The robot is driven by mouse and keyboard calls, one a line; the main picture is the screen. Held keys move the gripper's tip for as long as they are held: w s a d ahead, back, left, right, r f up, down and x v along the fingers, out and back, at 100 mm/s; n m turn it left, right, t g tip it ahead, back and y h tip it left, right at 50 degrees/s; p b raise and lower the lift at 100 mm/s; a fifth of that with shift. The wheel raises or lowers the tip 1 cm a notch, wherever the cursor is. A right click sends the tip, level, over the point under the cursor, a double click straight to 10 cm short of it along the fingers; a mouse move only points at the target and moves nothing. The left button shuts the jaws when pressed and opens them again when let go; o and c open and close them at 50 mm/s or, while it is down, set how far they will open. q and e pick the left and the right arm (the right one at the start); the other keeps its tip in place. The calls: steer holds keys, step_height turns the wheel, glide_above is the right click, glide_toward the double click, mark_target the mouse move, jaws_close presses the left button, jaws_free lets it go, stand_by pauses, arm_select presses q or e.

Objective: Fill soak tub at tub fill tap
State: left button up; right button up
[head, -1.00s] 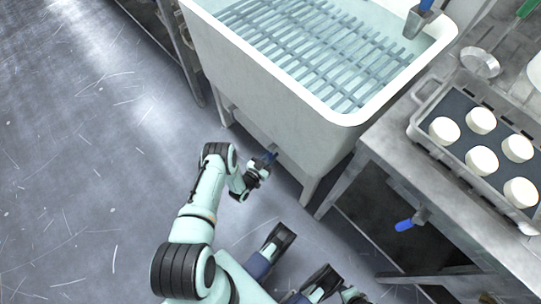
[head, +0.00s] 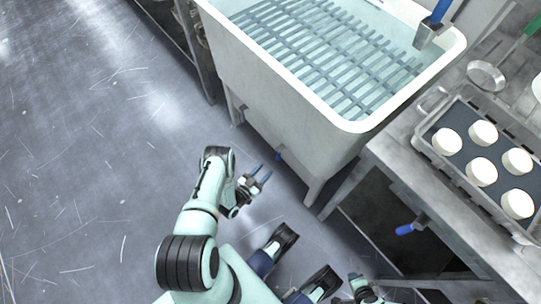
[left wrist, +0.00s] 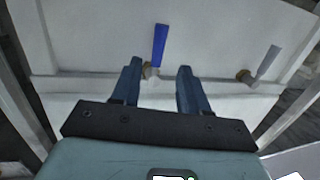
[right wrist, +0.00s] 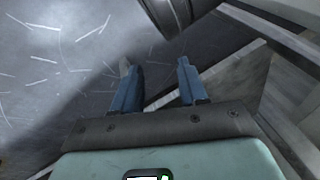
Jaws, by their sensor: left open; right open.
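The white soak tub (head: 300,112) stands at the top centre of the head view, with clear water over a slatted grate (head: 320,52). A spout with a blue upper part (head: 432,26) hangs over its right rim. My left gripper (head: 262,174) is open and empty, just short of the blue lever. My right gripper (right wrist: 155,72) is open and empty.
A steel bench (head: 385,150) stands right of the tub. It holds a grey tray (head: 440,163) of several white discs and a round metal dish (head: 486,75). Another blue lever (head: 404,229) sticks out under its front. The floor (head: 80,170) at left is clear.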

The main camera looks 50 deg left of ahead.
arm_select(q)
steer(key=shift+s+d+r, duration=0.1)
steer(key=shift+s, duration=0.7)
steer(key=shift+s+d+r, duration=0.1)
steer(key=shift+s, duration=0.65)
arm_select(e)
steer(key=shift+s+a+r, duration=0.3)
steer(key=shift+s+r, duration=0.1)
steer(key=shift+s, duration=0.15)
